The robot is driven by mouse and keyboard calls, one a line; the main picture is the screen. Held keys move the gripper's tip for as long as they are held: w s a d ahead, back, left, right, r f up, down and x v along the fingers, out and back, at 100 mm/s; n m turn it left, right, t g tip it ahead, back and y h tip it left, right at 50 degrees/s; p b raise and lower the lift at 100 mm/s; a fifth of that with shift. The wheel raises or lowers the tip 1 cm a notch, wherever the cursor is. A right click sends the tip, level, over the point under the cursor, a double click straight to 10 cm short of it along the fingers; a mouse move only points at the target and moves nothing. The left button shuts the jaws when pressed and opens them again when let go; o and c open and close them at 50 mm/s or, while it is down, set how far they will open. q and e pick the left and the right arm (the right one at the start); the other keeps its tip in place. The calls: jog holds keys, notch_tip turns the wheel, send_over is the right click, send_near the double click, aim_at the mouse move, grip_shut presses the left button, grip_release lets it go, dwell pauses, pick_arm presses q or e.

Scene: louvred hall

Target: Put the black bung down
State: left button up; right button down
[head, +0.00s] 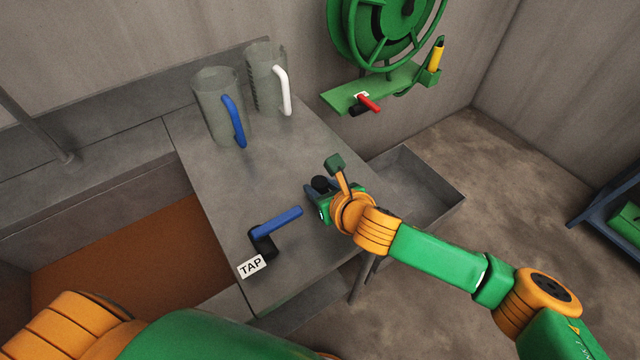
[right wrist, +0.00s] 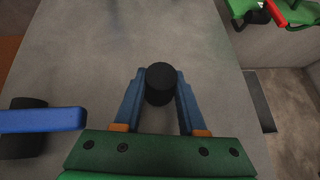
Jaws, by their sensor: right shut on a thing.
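The black bung (head: 320,183) is a short dark cylinder between the fingers of my right gripper (head: 318,188). In the right wrist view the bung (right wrist: 160,83) sits between the two blue fingertips (right wrist: 160,85), which press on its sides. The gripper is over the grey bench top (head: 200,165), near its right edge. I cannot tell whether the bung touches the surface. My left gripper is not in view.
A tap with a blue lever (head: 277,222) and a TAP label (head: 252,266) is left of my right gripper. Two clear jugs, one blue-handled (head: 217,107) and one white-handled (head: 265,77), stand at the back. A grey tray (head: 440,200) lies right of the bench. The bench middle is clear.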

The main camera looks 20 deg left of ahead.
jog(key=shift+f, duration=0.15)
jog(key=shift+c, duration=2.4)
grip_release()
jog(key=shift+s+d+r, duration=0.1)
jog(key=shift+r, duration=0.25)
jog(key=v, duration=1)
jog(key=shift+s+d+r+p, duration=0.1)
jog(key=shift+d+r+p, duration=0.1)
jog(key=shift+p, duration=0.15)
jog(key=shift+s+d+r, duration=0.25)
jog(key=shift+s, duration=0.1)
